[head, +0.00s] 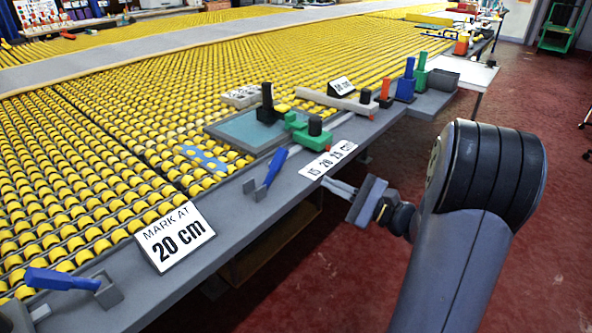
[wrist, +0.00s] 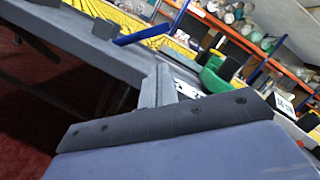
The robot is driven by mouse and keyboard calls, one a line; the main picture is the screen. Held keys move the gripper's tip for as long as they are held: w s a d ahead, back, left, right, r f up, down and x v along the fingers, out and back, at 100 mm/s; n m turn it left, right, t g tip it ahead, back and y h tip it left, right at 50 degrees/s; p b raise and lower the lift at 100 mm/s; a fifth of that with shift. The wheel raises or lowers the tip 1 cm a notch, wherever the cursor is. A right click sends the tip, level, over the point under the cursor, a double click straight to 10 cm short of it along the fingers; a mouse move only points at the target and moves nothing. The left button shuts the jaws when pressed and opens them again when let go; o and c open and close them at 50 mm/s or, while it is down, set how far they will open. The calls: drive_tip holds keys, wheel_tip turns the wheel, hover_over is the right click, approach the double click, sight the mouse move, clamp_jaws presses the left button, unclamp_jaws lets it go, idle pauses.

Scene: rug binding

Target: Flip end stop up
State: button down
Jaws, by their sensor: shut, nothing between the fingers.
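A blue lever (head: 272,166) with a grey bracket (head: 253,190) sits on the table's grey front edge, tilted up to the right. A second blue lever (head: 62,280) lies nearly flat at the lower left beside its grey bracket (head: 107,292). I cannot tell for certain which is the end stop. My gripper (head: 325,181) is shut and empty, just off the front edge near the 15-20-25 cm label (head: 328,159), right of the nearer-to-centre lever. The wrist view shows my gripper (wrist: 164,80) and a blue lever (wrist: 146,35) beyond it.
A "MARK AT 20 cm" sign (head: 176,237) stands on the front edge between the levers. A green clamp (head: 308,134) with a black knob and a grey-green plate (head: 248,131) lie behind my gripper. The red floor (head: 330,270) in front is clear.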

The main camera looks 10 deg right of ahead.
sight(295, 179)
idle(0.3)
drive_tip(key=b+x, duration=0.1)
drive_tip(key=x, duration=0.9)
drive_tip(key=shift+r, duration=0.15)
drive_tip(key=shift+s+r+n, duration=0.1)
drive_tip(key=shift+r+n, duration=0.15)
drive_tip(key=shift+n, duration=0.15)
